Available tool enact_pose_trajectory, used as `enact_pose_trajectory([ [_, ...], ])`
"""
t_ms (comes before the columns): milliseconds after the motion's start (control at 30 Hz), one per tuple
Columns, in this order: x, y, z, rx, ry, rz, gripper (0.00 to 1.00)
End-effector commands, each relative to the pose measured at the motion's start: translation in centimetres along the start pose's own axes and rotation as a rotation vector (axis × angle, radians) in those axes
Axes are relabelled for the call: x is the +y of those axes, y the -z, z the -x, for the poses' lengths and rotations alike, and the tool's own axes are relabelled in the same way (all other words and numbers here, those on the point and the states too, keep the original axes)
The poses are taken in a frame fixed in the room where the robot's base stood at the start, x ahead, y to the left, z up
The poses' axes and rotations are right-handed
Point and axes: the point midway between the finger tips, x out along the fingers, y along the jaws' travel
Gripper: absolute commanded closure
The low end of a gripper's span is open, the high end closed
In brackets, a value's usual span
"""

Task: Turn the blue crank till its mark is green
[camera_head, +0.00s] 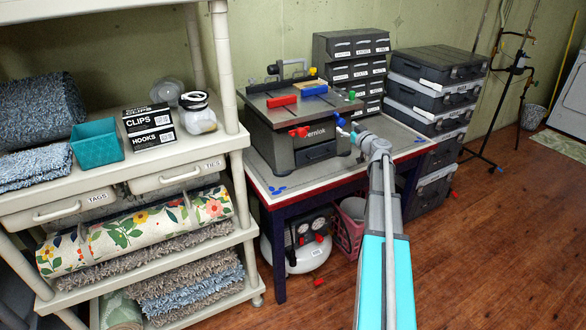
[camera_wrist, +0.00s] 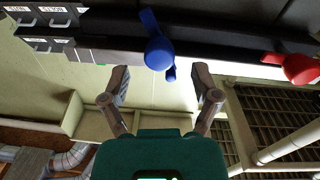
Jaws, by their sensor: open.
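The blue crank (camera_wrist: 157,45) hangs at the top middle of the wrist view, on the dark edge of the machine. It also shows in the head view (camera_head: 340,120) at the machine's front right corner. My gripper (camera_wrist: 160,80) is open and empty. Its two fingers are apart, one to each side below the blue crank, and I see no contact. In the head view my gripper (camera_head: 352,134) is close in front of the crank. I cannot make out the crank's mark or its colour.
A red crank (camera_head: 299,132) sits left of the blue one; it also shows in the wrist view (camera_wrist: 296,68). A green knob (camera_head: 351,95) is on the machine's right side. The grey machine (camera_head: 283,153) stands on a workbench (camera_head: 262,180). Drawers (camera_head: 352,45) and stacked cases (camera_head: 440,66) stand behind.

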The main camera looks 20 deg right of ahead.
Motion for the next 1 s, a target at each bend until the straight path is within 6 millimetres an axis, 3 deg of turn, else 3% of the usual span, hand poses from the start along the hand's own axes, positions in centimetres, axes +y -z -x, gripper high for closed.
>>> enact_pose_trajectory([
  [667,-0.1,0.0,9.8,0.000,-0.001,-0.002,0.21],
  [1000,-4.6,0.4,8.6,-0.060,0.097,-0.082,0.21],
])
